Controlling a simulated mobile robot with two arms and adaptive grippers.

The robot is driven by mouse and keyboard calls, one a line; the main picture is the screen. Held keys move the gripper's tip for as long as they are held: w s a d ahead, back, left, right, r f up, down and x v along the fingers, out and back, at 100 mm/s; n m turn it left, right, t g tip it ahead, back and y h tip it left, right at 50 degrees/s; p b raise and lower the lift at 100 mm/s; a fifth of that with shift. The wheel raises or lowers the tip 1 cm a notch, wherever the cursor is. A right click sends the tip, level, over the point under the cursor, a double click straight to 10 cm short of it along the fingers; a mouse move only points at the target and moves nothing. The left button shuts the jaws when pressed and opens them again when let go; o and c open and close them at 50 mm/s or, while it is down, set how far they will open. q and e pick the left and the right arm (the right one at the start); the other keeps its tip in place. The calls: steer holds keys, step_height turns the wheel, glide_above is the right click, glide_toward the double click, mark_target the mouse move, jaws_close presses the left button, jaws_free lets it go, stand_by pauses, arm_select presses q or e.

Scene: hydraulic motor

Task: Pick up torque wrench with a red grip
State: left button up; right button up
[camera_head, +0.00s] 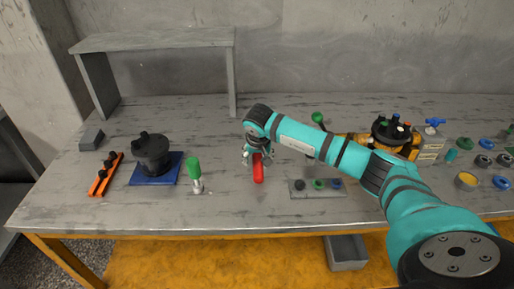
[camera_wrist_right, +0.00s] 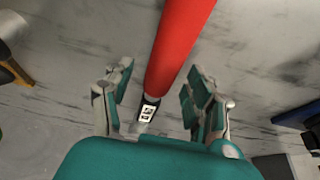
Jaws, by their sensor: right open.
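The torque wrench's red grip (camera_head: 258,172) lies on the grey workbench near its middle. In the right wrist view the red grip (camera_wrist_right: 178,45) runs from the top edge down to a dark part with a small white display. My right gripper (camera_head: 258,157) is over the far end of the grip. In the wrist view the right gripper (camera_wrist_right: 158,98) is open, one finger on each side of the wrench, with gaps on both sides. The far part of the wrench is hidden by my gripper. My left gripper is not in view.
A green-handled tool (camera_head: 194,172) stands left of the wrench, and a dark pump-like part sits on a blue mat (camera_head: 160,180). A grey plate with coloured buttons (camera_head: 318,195) lies to the right. A grey shelf (camera_head: 150,40) stands behind. Bare bench (camera_head: 235,215) lies in front.

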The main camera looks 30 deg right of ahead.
jaws_close()
steer(key=shift+r, duration=0.1)
stand_by(0.4)
steer(key=shift+w+r, duration=0.1)
steer(key=shift+r, duration=0.2)
step_height(320, 180, up, 9)
steer(key=b, duration=0.1)
steer(key=shift+r, duration=0.2)
steer(key=c, duration=0.6)
jaws_free()
steer(key=shift+c, duration=0.2)
jaws_close()
